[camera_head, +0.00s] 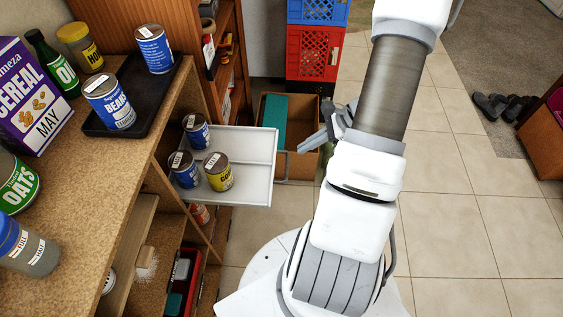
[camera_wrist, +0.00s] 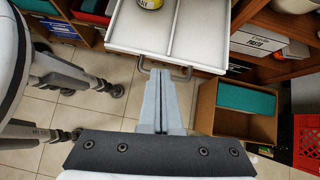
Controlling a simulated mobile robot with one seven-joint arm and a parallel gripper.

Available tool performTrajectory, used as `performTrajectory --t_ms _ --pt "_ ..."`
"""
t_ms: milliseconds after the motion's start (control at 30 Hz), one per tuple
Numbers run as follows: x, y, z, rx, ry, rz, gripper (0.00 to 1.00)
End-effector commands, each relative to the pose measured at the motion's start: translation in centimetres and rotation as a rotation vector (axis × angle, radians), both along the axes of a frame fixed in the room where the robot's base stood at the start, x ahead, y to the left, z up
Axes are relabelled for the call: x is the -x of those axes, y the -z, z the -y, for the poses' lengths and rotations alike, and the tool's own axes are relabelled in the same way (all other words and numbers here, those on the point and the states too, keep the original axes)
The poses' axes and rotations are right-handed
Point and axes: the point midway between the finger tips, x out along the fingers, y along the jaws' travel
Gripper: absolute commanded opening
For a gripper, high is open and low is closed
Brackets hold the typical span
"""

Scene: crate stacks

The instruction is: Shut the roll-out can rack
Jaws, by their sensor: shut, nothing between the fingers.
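The roll-out can rack (camera_head: 258,157) is a white tray pulled out from the wooden shelf unit. Several cans stand upright at its inner end, among them a yellow can (camera_head: 218,171) and two blue ones. In the wrist view the rack (camera_wrist: 205,38) is at the top, with its bar handle (camera_wrist: 165,72) along the front edge and part of the yellow can (camera_wrist: 150,3) showing. My gripper (camera_head: 312,140) is just right of the rack's front in the head view. In the wrist view my gripper (camera_wrist: 161,85) is shut and empty, its tips close to the handle; contact is unclear.
An open cardboard box (camera_head: 300,165) with a teal item sits on the floor beyond the rack, near red and blue crates (camera_head: 313,52). The wooden counter (camera_head: 90,190) at left holds cans, a cereal box and jars.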

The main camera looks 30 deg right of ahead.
Motion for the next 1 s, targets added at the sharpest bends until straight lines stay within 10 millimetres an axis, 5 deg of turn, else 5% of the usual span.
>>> performTrajectory --t_ms 100,267,700,1000 --pt "0.5 2.3 1.0 -0.043 0.091 -0.023 0.00" --pt "0.4 3.4 1.1 -0.059 0.124 -0.032 0.00" --pt "-2.6 8.6 -3.2 -0.059 0.119 -0.033 0.00" --pt "-3.6 9.9 -4.4 -0.057 0.120 -0.031 0.00"
